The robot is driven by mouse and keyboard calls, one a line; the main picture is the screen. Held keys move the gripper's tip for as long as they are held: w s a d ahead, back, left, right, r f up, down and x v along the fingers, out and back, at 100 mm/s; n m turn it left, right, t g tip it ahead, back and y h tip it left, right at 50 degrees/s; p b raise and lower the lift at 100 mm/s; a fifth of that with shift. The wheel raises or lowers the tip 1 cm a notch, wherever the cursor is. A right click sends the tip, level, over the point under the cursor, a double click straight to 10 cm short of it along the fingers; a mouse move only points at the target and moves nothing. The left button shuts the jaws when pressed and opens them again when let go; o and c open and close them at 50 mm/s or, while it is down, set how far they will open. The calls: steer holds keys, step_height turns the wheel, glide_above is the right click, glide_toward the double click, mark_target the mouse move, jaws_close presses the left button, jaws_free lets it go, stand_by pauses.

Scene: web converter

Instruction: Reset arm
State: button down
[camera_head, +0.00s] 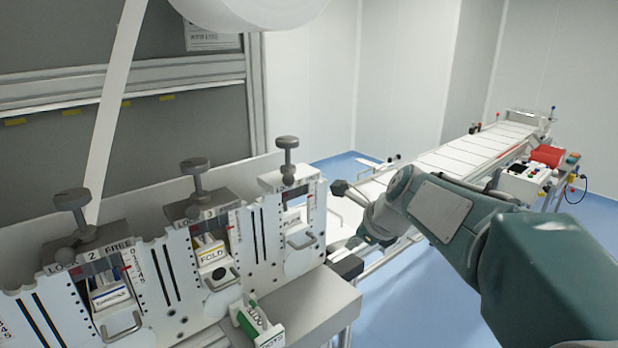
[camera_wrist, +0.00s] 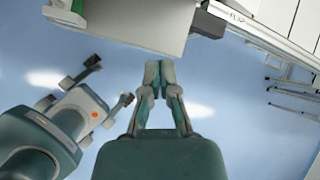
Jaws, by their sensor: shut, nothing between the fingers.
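My gripper (camera_wrist: 159,75) is in the wrist view, with its two fingertips together and nothing between them. It points toward the edge of a white machine part and hangs over the blue floor. In the head view my arm reaches in from the right side toward the middle, beside the right end of the white machine (camera_head: 265,235). The exact place of my fingertips is hard to make out there.
The machine has several stations with grey knobs (camera_head: 195,168). A green and white cartridge (camera_head: 257,325) sticks out at its front. A conveyor (camera_head: 480,150) runs to the back right, with a control box (camera_head: 525,182) beside it. Blue floor (camera_head: 420,300) is open below my arm.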

steer(key=s+d+f+n+h, duration=0.1)
steer(key=s+f+n+h, duration=0.1)
steer(key=s+n, duration=1)
steer(key=s+d+f+n+h, duration=0.2)
steer(key=s+n, duration=1)
steer(key=s, duration=0.2)
steer(key=shift+d+f, duration=0.25)
steer(key=shift+f, duration=0.15)
steer(key=shift+a, duration=0.1)
